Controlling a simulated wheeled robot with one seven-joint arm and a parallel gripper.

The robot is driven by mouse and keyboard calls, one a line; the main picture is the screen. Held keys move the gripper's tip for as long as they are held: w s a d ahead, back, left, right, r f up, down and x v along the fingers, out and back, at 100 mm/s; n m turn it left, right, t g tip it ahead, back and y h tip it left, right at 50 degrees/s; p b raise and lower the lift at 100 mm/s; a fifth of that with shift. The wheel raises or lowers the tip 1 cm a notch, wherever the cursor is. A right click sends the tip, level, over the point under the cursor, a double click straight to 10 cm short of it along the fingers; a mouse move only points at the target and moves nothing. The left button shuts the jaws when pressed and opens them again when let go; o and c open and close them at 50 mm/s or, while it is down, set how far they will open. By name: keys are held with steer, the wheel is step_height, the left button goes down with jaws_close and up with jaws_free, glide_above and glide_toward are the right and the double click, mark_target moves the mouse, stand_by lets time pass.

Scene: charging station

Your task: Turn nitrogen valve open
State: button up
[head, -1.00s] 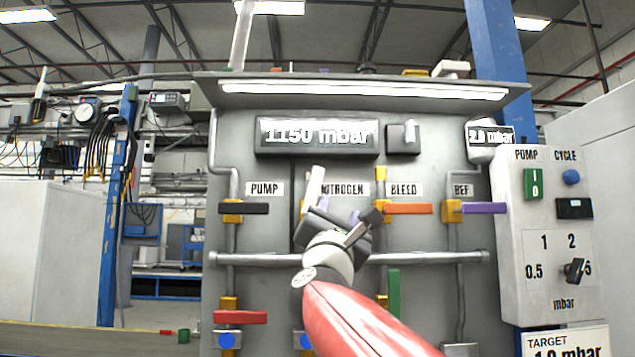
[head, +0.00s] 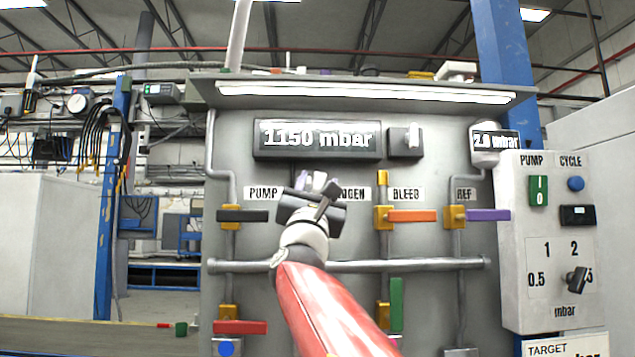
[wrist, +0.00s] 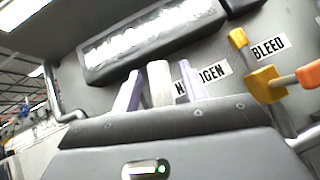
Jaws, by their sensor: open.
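The nitrogen valve's white handle (head: 319,179) points up on the grey panel, just left of the partly covered NITROGEN label (head: 355,193). It also shows in the wrist view (wrist: 160,86). My gripper (wrist: 159,80) is open, with one purple finger on each side of the white handle. In the head view my gripper (head: 317,184) covers the handle's lower part and the valve body. I cannot tell whether either finger touches the handle.
To the left is the black pump handle (head: 243,215). To the right are the orange bleed handle (head: 411,216) and purple REF handle (head: 488,215). The pressure display (head: 318,139) reads 1150 mbar above. A horizontal pipe (head: 420,265) crosses below.

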jaws_close()
steer(key=shift+f+n+b, duration=0.1)
steer(key=shift+n+b, duration=0.2)
